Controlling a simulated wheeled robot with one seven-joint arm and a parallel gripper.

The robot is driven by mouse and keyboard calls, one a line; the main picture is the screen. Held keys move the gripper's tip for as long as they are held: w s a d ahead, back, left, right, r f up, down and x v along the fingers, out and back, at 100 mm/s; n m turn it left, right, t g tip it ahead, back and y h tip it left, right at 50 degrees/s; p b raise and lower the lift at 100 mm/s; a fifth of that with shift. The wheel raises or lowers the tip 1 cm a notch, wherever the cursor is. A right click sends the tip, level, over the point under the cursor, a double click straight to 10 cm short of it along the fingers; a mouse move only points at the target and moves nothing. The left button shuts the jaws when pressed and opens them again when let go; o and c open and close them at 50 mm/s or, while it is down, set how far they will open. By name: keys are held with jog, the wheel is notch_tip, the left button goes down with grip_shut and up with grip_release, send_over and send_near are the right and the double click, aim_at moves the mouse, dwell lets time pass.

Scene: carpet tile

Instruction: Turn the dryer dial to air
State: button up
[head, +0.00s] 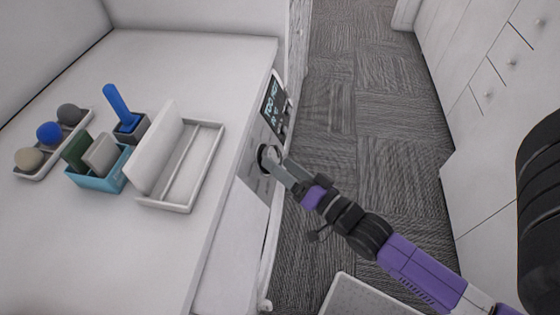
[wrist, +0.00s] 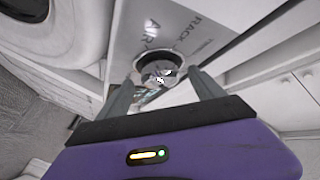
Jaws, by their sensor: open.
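The dryer dial (wrist: 160,68) is a round dark-rimmed knob with a shiny face on a grey panel (wrist: 205,30). Printed words around it include AIR and RACK. In the wrist view my gripper (wrist: 165,80) has its two fingers apart, one on each side of the dial. Whether they touch it I cannot tell. In the head view the dial (head: 267,155) sits on the front panel, and my gripper (head: 275,163) is right at it, hiding part of it. The exact dial setting is not readable.
A lit display (head: 273,105) is above the dial. On the white top (head: 150,255) stand a white tray (head: 205,165), a teal box (head: 95,180) and a tray with several balls (head: 50,160). White drawers (head: 485,75) line the right; carpet (head: 355,110) lies between.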

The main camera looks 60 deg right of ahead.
jog(key=shift+w+d, duration=0.15)
jog(key=shift+w, duration=0.4)
jog(key=c, duration=1.4)
